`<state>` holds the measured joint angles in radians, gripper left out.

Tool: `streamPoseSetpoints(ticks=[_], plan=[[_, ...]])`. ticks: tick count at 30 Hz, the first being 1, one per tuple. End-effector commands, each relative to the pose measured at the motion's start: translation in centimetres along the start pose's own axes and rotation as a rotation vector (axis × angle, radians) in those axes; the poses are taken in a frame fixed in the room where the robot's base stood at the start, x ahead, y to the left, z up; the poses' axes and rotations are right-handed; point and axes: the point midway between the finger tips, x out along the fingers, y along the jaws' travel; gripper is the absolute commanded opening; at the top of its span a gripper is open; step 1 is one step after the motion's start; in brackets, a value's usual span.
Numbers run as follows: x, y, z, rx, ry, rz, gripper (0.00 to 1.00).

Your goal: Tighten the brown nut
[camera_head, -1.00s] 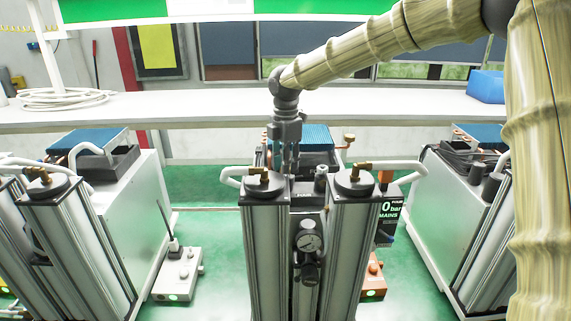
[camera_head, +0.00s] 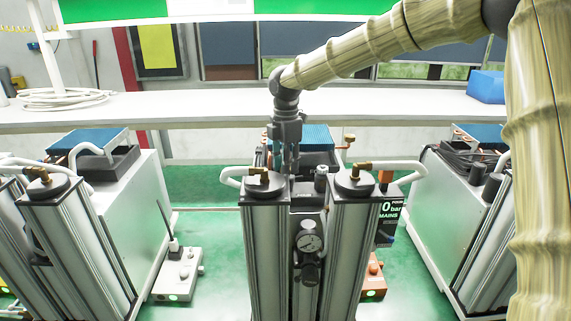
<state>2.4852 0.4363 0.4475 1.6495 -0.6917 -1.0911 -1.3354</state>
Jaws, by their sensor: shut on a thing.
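My gripper (camera_head: 291,168) points straight down between the tops of the two upright columns at the centre, just right of the left column's black cap. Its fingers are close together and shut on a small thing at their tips. I take this to be the brown nut, which the fingers hide. The left column (camera_head: 265,245) and right column (camera_head: 353,250) each have a black cap with a brass elbow fitting. A round gauge (camera_head: 310,243) sits low between them.
A small dark knob (camera_head: 321,178) stands close right of my fingers. White hoses leave both caps. Blue-topped cabinets stand left (camera_head: 120,215) and right (camera_head: 445,225). A long white bench (camera_head: 200,108) runs behind.

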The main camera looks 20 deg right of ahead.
Motion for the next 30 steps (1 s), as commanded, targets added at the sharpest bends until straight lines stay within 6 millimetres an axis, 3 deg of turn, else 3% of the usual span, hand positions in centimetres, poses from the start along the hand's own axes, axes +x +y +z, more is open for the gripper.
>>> streamPoseSetpoints(ticks=[5, 6, 10, 22, 30], plan=[[0.4, -0.2, 0.0, 0.000, 0.001, -0.007, 0.04], [0.4, -0.2, 0.0, 0.000, 0.001, -0.007, 0.30], [0.3, -0.1, 0.0, 0.000, 0.001, -0.006, 0.51], [-0.4, 0.0, 0.0, 0.000, 0.000, -0.001, 0.51], [-4.4, 0.0, 0.0, 0.000, -0.001, 0.001, 0.51]])
